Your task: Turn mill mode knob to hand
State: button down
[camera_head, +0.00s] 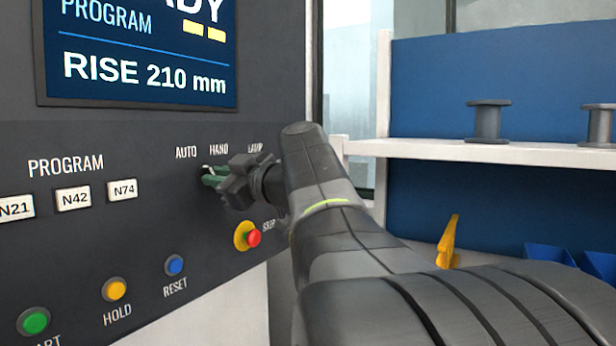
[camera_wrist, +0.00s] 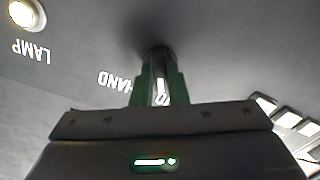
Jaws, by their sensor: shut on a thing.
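The mill mode knob (camera_head: 206,168) is a small dark knob with a white mark on the machine's grey panel, below the AUTO (camera_head: 186,152) and HAND (camera_head: 219,149) labels. My gripper (camera_head: 213,177) reaches it from the right, with its green fingers shut on the knob. In the wrist view the knob (camera_wrist: 160,84) sits between the two green fingers of my gripper (camera_wrist: 159,85). Its white mark runs nearly straight up and down there. The HAND label (camera_wrist: 115,81) shows upside down just left of the fingers. I cannot tell exactly which label the mark points to.
A red-on-yellow stop button (camera_head: 251,236) sits just below my gripper. Blue (camera_head: 174,265), yellow (camera_head: 115,289) and green (camera_head: 34,321) buttons lie lower left. A lit lamp (camera_wrist: 24,13) is in the wrist view's corner. A shelf (camera_head: 450,150) with spools stands right.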

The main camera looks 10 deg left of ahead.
jog(key=m+b, duration=0.4)
jog(key=m, duration=0.7)
jog(key=shift+w+b, duration=0.1)
jog(key=shift+b, duration=0.3)
jog(key=shift+m, duration=0.4)
jog(key=c, duration=1.4)
grip_release()
jog(key=shift+c, duration=0.2)
